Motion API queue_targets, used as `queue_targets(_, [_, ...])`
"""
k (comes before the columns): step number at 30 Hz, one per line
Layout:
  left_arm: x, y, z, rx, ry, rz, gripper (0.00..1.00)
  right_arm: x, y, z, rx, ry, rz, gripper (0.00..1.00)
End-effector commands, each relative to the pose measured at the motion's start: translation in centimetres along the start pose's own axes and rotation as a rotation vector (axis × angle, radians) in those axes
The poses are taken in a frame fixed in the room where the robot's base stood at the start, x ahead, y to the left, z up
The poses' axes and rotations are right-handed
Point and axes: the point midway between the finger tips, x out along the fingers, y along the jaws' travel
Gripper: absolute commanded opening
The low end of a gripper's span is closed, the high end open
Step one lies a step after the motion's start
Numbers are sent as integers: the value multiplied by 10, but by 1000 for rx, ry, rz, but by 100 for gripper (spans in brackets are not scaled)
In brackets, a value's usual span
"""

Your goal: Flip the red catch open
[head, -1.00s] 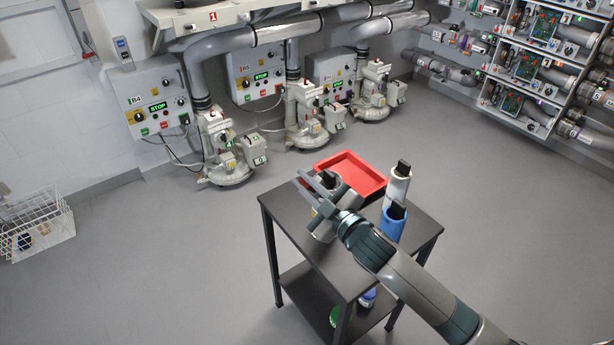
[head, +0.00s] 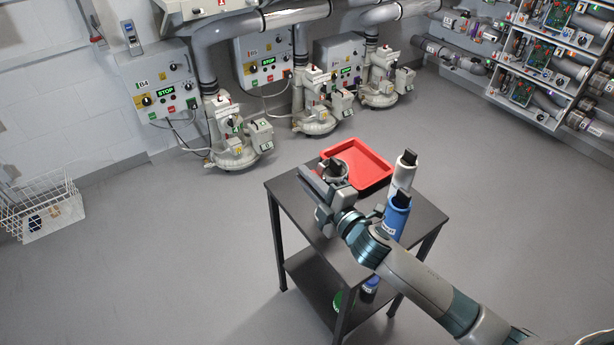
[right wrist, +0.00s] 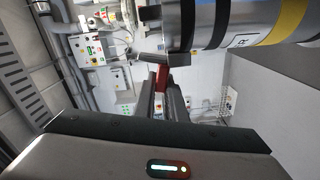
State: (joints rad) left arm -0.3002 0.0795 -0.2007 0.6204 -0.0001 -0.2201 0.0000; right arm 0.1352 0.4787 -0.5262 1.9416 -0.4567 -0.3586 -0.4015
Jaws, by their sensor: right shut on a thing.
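The red catch (right wrist: 163,78) shows in the right wrist view as a small red piece between the fingertips, just below a metal cylinder (right wrist: 205,25) with dark and yellow bands. My right gripper (right wrist: 161,98) is shut on the catch, its two dark fingers close on either side. In the head view my right gripper (head: 312,180) is over the left part of the small dark table (head: 425,212), beside a grey cylinder with a black top (head: 336,168). The catch cannot be made out there, hidden by the gripper or too small. My left gripper is in neither view.
A red tray (head: 372,165) lies at the table's back. A white bottle (head: 403,175) and a blue bottle (head: 396,216) stand close to my right arm. Blower units (head: 232,140) and control boxes (head: 160,85) line the wall.

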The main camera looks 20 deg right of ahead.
Motion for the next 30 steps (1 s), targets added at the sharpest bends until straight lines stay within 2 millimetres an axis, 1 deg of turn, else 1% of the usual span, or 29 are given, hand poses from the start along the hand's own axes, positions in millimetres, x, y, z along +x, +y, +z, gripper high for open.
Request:
queue_targets(10, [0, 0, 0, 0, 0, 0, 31, 0, -1, 1, -6, -2, -1, 0])
queue_targets(11, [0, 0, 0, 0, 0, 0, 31, 0, -1, 1, -6, -2, -1, 13])
queue_targets(12, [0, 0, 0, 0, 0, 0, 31, 0, -1, 1, -6, -2, -1, 23])
queue_targets(13, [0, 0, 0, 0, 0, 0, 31, 0, -1, 1, -5, -2, -1, 30])
queue_targets(24, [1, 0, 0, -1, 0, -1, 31, -1, -1, 1, -4, -1, -1, 30])
queue_targets(26, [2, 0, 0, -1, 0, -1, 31, -3, -1, 1, -5, -1, -1, 30])
queue_targets(30, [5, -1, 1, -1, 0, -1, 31, -14, -2, 1, -5, -1, -1, 30])
